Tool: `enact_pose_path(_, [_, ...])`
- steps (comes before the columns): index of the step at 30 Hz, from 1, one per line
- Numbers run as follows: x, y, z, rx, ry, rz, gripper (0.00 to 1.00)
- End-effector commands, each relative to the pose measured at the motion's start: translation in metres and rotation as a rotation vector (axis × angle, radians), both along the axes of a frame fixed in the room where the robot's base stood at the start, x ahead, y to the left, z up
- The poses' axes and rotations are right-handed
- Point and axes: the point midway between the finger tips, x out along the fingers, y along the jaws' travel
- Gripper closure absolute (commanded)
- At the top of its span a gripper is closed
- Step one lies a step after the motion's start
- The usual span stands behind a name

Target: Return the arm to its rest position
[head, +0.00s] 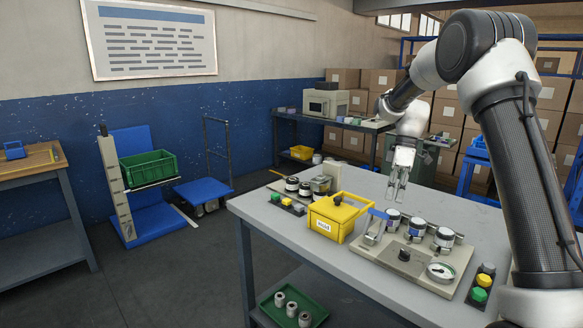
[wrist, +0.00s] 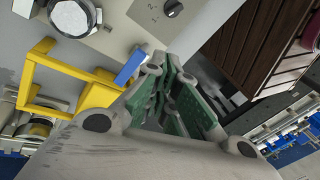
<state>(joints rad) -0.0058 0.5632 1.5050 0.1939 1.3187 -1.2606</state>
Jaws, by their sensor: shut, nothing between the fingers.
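My gripper (head: 395,190) hangs fingers-down above the grey worktable (head: 290,225) in the head view, apart from the things on it. Its fingers are shut with nothing held; their green pads also show in the wrist view (wrist: 170,95). Below and around it stands a wrapper unit with a beige base panel (head: 425,265), several dark-and-white rollers, a knob and a round dial. A blue-topped lever (head: 378,213) stands at the unit's left. A yellow box-like cover (head: 333,222) with a black knob sits left of the unit.
A button panel (head: 481,285) with green and yellow buttons lies at the table's right end. A green tray (head: 293,307) with several rolls sits on the lower shelf. Boxes (head: 375,85) fill racks behind. A blue trolley (head: 203,188) and open floor are at left.

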Motion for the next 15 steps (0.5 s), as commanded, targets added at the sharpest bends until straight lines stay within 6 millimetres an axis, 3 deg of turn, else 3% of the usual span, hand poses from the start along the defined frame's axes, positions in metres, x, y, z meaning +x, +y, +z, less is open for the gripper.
enact_pose_path(6, [-0.105, -0.022, 0.05, -0.204, -0.02, -0.67, 1.0])
enact_pose_path(12, [-0.203, -0.037, 0.08, -0.249, -0.104, -1.062, 1.0])
enact_pose_path(15, [-0.25, -0.042, 0.087, -0.235, -0.16, -1.176, 1.0])
